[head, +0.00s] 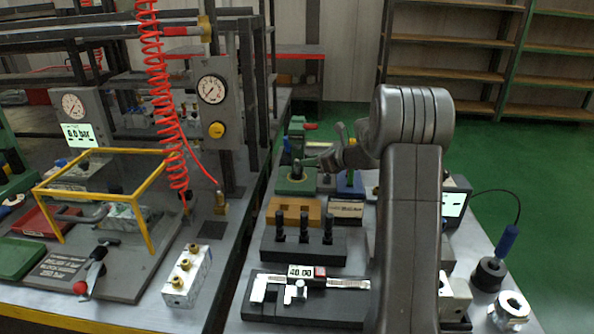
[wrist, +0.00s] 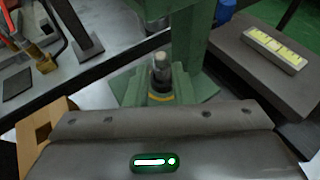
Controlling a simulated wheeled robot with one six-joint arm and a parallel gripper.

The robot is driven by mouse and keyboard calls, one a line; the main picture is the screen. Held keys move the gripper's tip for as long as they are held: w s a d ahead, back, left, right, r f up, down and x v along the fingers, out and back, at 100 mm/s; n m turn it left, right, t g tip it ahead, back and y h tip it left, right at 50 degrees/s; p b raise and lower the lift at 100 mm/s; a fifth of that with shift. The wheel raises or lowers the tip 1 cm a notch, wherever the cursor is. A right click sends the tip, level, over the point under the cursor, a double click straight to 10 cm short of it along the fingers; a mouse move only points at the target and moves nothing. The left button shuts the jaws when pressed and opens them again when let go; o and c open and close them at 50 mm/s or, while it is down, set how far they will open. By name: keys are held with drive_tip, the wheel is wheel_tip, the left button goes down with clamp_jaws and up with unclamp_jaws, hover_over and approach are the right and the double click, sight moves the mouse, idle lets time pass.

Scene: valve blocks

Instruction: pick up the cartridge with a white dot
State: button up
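My gripper (wrist: 160,82) points at a green fixture (head: 295,180) at the back of the right bench. In the wrist view, an upright grey cylinder (wrist: 161,66) with a pale top stands between two dark greenish finger-like pieces, with a yellow ring at its foot. I cannot tell whether the fingers touch it, or whether its pale top is a white dot. In the head view, a dark upright cylinder (head: 297,170) shows on the fixture. Several black cartridge-like pins (head: 304,227) stand in a black block (head: 300,249); no white dot shows on them.
A wooden block (head: 293,212) and a caliper (head: 310,283) on a black case lie in front of the fixture. The left bench holds a yellow frame (head: 105,190) and a silver valve block (head: 188,277). My arm hides part of the right bench.

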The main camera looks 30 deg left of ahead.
sight(298, 160)
drive_tip(key=x, duration=0.4)
drive_tip(key=shift+w+a+f, duration=0.1)
drive_tip(key=shift+a+f, duration=0.05)
drive_tip(key=shift+a, duration=0.1)
clamp_jaws()
